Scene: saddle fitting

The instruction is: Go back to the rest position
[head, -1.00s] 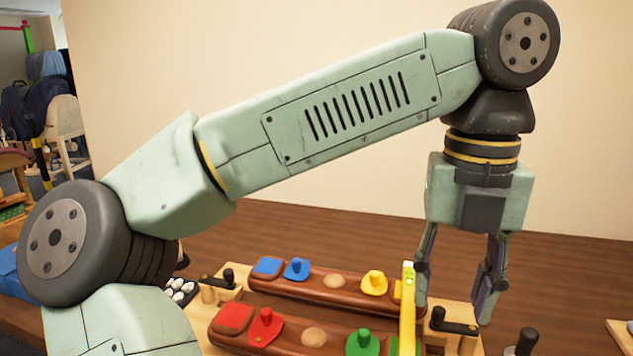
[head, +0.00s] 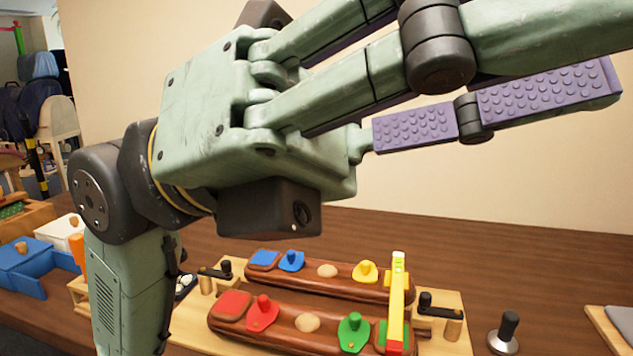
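My gripper (head: 600,62) is large and close to the camera, across the top of the head view. It is pale green with dark joints and purple studded pads, and its fingers point right. The fingers stand apart with nothing seen between them, so it is open and empty. The upper finger runs out of the frame. It is high in front of the workbench, well clear of the brown saddle-like bars (head: 340,292) below. My arm rises at the left behind it.
Two brown bars carry red, blue, yellow and green pieces. A yellow-and-red level (head: 397,305) lies across their right ends. Dark-handled clamps (head: 440,306) flank them. A black-knobbed tool (head: 505,330) stands at right, blue boxes (head: 25,262) at left. The floorboard-like surface behind is clear.

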